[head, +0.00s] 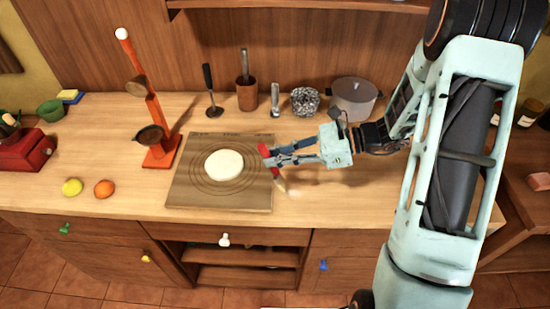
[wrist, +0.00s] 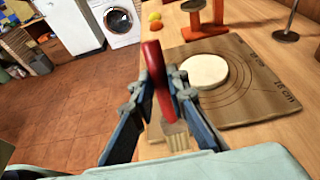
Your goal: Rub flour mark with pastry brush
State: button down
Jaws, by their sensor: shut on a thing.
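My gripper (head: 272,158) is shut on the red handle of the pastry brush (head: 265,151), at the right edge of the wooden pastry board (head: 180,197). In the wrist view the brush (wrist: 158,80) stands tilted between my gripper's fingers (wrist: 160,97), with its pale bristles (wrist: 178,142) low in the picture. The bristles point down at the counter just right of the board; I cannot tell if they touch it. A faint pale patch (head: 296,191) beside the bristles may be the flour mark; its outline is unclear.
A round of dough (head: 224,165) lies on the board. An orange stand (head: 160,146) is to its left, with a lemon (head: 72,187) and an orange (head: 104,189) farther left. A pot (head: 354,100) and utensils stand along the back. The counter right of the brush is clear.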

jog(key=shift+r+p, duration=1.8)
jog(key=shift+r, duration=0.85)
jog(key=shift+b, duration=0.35)
